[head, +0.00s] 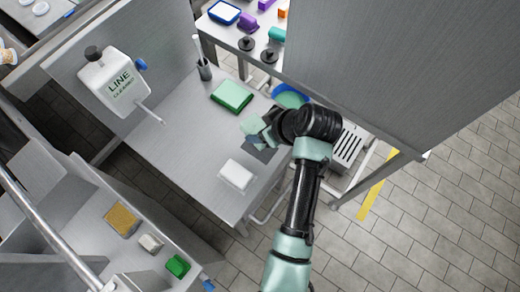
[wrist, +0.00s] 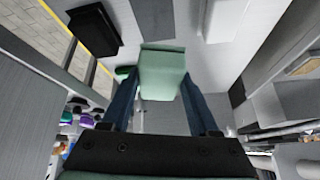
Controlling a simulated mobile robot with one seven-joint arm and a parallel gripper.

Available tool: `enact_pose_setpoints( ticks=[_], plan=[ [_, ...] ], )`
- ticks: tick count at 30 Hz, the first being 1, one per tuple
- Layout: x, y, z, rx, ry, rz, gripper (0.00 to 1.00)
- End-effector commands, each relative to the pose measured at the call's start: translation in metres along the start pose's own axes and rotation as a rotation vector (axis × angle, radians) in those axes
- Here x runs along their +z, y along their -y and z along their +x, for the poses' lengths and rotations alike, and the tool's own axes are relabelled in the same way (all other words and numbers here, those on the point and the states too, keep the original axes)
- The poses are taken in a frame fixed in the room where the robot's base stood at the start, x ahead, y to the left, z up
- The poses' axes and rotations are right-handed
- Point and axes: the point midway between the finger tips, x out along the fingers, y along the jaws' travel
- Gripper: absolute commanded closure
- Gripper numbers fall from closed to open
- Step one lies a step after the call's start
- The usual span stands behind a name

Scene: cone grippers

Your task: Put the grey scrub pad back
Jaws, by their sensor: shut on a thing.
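My gripper (head: 262,134) is over the right part of the steel table. In the wrist view its two dark blue fingers (wrist: 163,95) are shut on a pale grey-green block-shaped pad (wrist: 162,75). The pad also shows beside the gripper in the head view (head: 250,125), partly hidden by it. It is the only thing I see that could match the grey scrub pad in my gripper; its colour looks more green than grey. A flat dark grey patch (wrist: 154,18) lies on the table beyond the pad, and a white pad (head: 236,175) lies beside that.
A green pad (head: 232,96) lies farther back on the table. A white jug (head: 113,82) and a brush holder (head: 204,70) are to the left and back. A tall grey panel (head: 400,65) stands close to the right. Yellow, pale and green pads lie on the lower-left unit (head: 105,265).

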Motion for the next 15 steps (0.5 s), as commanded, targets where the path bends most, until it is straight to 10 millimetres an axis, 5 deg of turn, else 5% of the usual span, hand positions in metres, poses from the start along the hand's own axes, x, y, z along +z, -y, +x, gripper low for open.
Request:
enact_pose_setpoints(
  ticks=[8,15],
  plan=[
    [0.000,-0.008,0.000,-0.068,0.037,-0.236,0.83],
    [0.022,-0.010,0.036,-0.072,0.039,-0.244,0.83]
  ],
)
